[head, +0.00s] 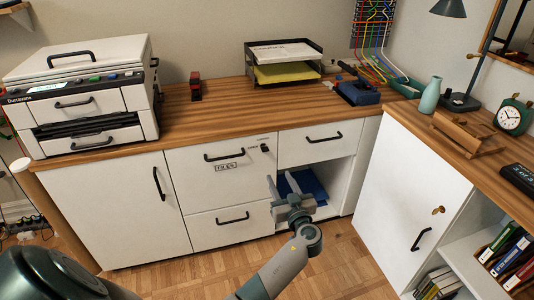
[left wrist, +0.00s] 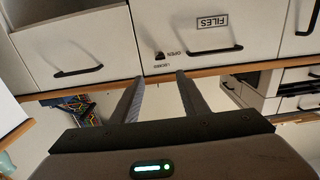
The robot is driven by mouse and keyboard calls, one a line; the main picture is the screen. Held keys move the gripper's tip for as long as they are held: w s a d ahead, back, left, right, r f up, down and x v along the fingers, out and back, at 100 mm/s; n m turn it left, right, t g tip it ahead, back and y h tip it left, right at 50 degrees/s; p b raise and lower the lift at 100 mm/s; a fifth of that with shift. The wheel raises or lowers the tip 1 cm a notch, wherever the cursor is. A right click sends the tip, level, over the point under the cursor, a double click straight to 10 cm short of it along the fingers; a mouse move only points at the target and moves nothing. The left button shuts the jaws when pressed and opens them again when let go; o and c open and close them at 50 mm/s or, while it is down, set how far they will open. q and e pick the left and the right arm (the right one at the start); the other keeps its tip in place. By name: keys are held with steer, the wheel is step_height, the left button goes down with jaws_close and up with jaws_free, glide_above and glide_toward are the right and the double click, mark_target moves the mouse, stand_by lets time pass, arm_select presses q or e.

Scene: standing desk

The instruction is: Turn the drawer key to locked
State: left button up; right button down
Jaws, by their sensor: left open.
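The drawer key (head: 265,148) is a small dark piece at the upper right of the white drawer front (head: 190,160) labelled FILES. The key also shows in the left wrist view (left wrist: 159,56), where the picture is upside down, with small OPEN and LOCKED labels beside it. It is too small to tell which label it points to. My left gripper (head: 284,187) is open and empty, in front of the cabinet and below the key in the head view. In the left wrist view the fingertips (left wrist: 159,76) are apart, with the key beyond the gap between them. My right gripper is not in view.
A black drawer handle (head: 224,156) is left of the key. A closed drawer (head: 318,143) is to its right, above an open compartment with a blue object (head: 304,186). A white cabinet (head: 400,185) with a brass-coloured key (head: 438,210) stands at right. Wooden floor in front is clear.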

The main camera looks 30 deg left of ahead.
mark_target(266, 151)
arm_select(q)
steer(key=x, duration=1.5)
steer(key=shift+w+a+p, duration=0.2)
steer(key=shift+a+p, duration=0.1)
steer(key=shift+a, duration=0.05)
steer(key=shift+c, duration=0.6)
jaws_close()
